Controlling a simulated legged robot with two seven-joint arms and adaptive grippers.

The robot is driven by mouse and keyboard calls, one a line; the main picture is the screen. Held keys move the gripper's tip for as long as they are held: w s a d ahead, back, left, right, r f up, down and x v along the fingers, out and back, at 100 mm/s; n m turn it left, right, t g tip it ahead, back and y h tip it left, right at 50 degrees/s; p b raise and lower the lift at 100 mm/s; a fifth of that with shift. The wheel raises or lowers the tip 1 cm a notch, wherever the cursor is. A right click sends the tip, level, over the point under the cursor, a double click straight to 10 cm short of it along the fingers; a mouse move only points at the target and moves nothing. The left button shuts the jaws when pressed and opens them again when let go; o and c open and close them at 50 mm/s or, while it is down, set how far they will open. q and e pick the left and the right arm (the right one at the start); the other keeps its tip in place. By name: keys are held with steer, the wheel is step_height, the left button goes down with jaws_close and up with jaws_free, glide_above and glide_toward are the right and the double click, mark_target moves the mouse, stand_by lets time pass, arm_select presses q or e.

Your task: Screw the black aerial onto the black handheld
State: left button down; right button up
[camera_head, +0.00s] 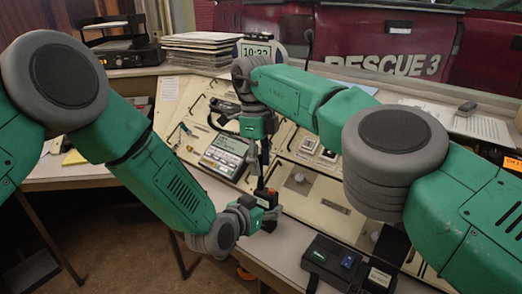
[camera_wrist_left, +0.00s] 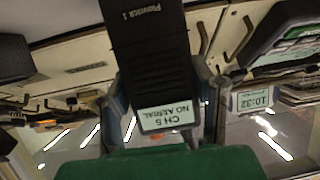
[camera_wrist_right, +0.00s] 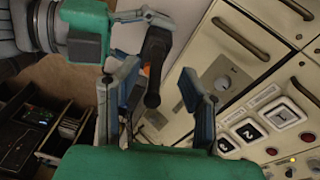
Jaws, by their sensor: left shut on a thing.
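The black handheld (camera_head: 268,220) is in my left gripper (camera_head: 257,204), above the console's front edge. In the left wrist view, the handheld (camera_wrist_left: 150,45) fills the middle, and its small screen reads "CH 5 NO AERIAL" upside down. The black aerial (camera_head: 262,176) rises from the handheld towards my right gripper (camera_head: 258,146). In the right wrist view, the round-ended aerial (camera_wrist_right: 152,99) lies between the open fingers, with a gap visible on each side. I cannot tell whether its base is seated in the handheld.
The cream console (camera_head: 305,182) spreads behind, with drawers, switches and a desk unit with a lit screen (camera_head: 225,155). A black box (camera_head: 335,262) with a blue part stands at the front right. A clock (camera_head: 256,51) and stacked papers (camera_head: 200,50) are at the back.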

mark_target(261, 184)
steer(key=r+n, duration=0.1)
steer(key=r, duration=0.1)
steer(key=r+n, duration=0.2)
steer(key=r, duration=0.1)
steer(key=r+n+t, duration=0.1)
steer(key=r, duration=0.2)
steer(key=shift+s+d+r+n+y, duration=0.1)
steer(key=shift+s+d+n+y, duration=0.1)
steer(key=shift+n+y, duration=0.15)
steer(key=shift+r+n, duration=0.25)
steer(key=shift+r, duration=0.1)
steer(key=shift+a+f, duration=0.1)
steer(key=f, duration=1.2)
steer(key=shift+s, duration=0.25)
jaws_close()
